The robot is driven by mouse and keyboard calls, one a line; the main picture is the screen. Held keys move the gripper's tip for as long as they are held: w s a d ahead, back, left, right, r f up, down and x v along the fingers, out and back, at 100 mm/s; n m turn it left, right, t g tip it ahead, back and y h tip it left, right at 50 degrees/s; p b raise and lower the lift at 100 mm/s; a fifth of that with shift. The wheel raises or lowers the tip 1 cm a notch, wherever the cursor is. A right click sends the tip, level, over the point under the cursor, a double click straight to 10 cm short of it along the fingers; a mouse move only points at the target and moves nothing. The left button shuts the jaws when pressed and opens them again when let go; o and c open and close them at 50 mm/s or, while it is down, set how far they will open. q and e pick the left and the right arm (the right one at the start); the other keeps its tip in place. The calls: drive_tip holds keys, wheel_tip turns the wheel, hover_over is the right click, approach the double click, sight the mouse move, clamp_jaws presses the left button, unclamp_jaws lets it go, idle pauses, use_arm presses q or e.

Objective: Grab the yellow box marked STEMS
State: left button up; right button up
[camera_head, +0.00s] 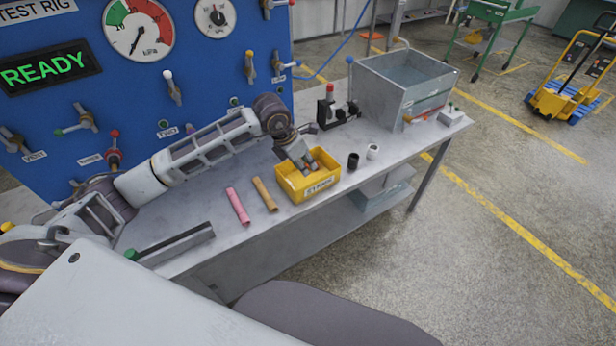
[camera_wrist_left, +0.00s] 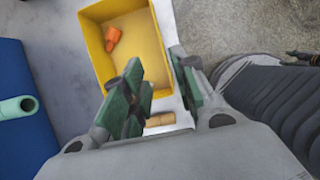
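The yellow box (camera_head: 293,192) stands on the grey bench, with a label on its front that is too small to read surely. My left gripper (camera_head: 308,164) is at the box's opening, reaching down from the upper left. In the left wrist view, the gripper's green-padded fingers (camera_wrist_left: 162,95) are apart, near one wall of the yellow box (camera_wrist_left: 98,38). I cannot tell whether they touch that wall. An orange piece (camera_wrist_left: 113,38) lies inside the box. My right gripper is not in view.
A pink tube (camera_head: 237,205) and a tan tube (camera_head: 264,193) lie left of the box. Small black (camera_head: 353,161) and white (camera_head: 373,151) pieces stand to its right. A grey metal tank (camera_head: 385,99) is at the bench's far end. The blue test rig (camera_head: 205,65) rises behind.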

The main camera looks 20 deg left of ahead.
sight(329, 174)
use_arm(q)
drive_tip(key=shift+f, duration=0.1)
drive_tip(key=b+x, duration=0.4)
drive_tip(key=x, duration=0.4)
drive_tip(key=shift+w+d+f, duration=0.1)
drive_tip(key=shift+d+f, duration=0.05)
drive_tip(key=shift+d, duration=0.05)
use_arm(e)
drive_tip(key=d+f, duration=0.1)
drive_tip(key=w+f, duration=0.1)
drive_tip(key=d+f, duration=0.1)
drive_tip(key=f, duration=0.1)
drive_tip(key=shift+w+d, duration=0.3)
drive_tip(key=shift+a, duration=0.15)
